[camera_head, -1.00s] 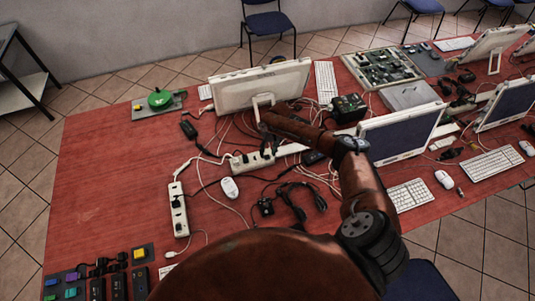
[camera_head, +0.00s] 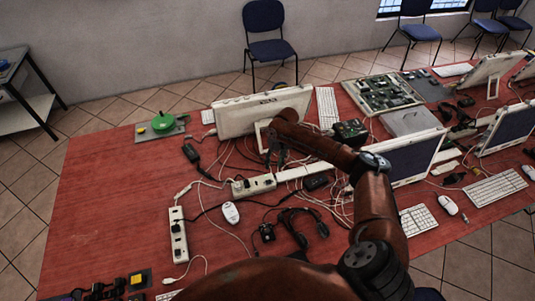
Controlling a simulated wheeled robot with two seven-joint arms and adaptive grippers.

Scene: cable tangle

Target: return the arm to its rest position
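My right arm (camera_head: 330,150) comes in from the lower right, bends at the elbow and reaches over the table toward the back monitor. My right gripper (camera_head: 274,154) is a small dark shape at its end, pointing down, in front of the monitor's stand and above the cables. I cannot tell whether its fingers are open or shut, and nothing held in it is visible. My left gripper is not in view.
On the red table (camera_head: 95,215) lie a power strip (camera_head: 252,186), another power strip (camera_head: 178,236), a white mouse (camera_head: 230,212), a headset (camera_head: 303,228) and tangled cables. The back monitor (camera_head: 235,118) and right monitor (camera_head: 412,160) stand close to the arm. The table's left part is mostly clear.

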